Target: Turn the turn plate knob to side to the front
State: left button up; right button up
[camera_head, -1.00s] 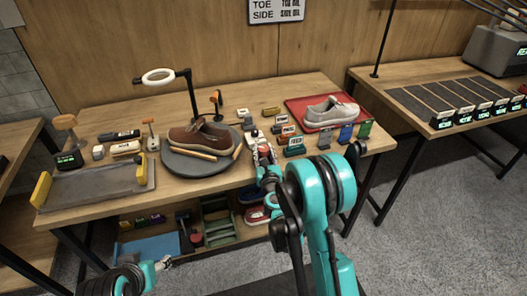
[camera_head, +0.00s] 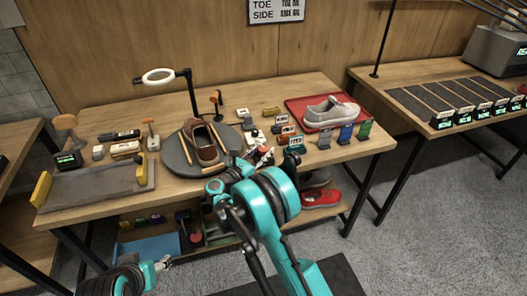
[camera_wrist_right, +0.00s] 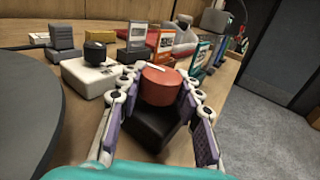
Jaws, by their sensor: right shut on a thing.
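The round grey turn plate (camera_head: 173,158) is on the table and bears a brown sneaker (camera_head: 207,150) between two orange bars (camera_head: 187,148). The sneaker's narrow end points toward the front. My right gripper (camera_wrist_right: 160,88) is shut around a red round knob (camera_wrist_right: 160,80) on a dark block (camera_wrist_right: 153,128), to the right of the plate. The plate's grey edge (camera_wrist_right: 25,120) shows at the left of the right wrist view. My right arm hides much of the knob area in the head view. My left gripper (camera_head: 163,262) is low at the left, too small to read.
A white box with a black knob (camera_wrist_right: 95,52) stands close to the left of my right gripper. Several small labelled blocks are behind it. A red tray (camera_head: 294,103) with a grey sneaker (camera_head: 330,112) is at the back right.

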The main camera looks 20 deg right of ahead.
jog(key=shift+m+g+h, duration=0.3)
jog(key=shift+m+g, duration=0.1)
jog(key=shift+g, duration=0.1)
jog(key=o, duration=1.2)
jog(key=v, duration=1.2)
jog(key=shift+w, duration=0.1)
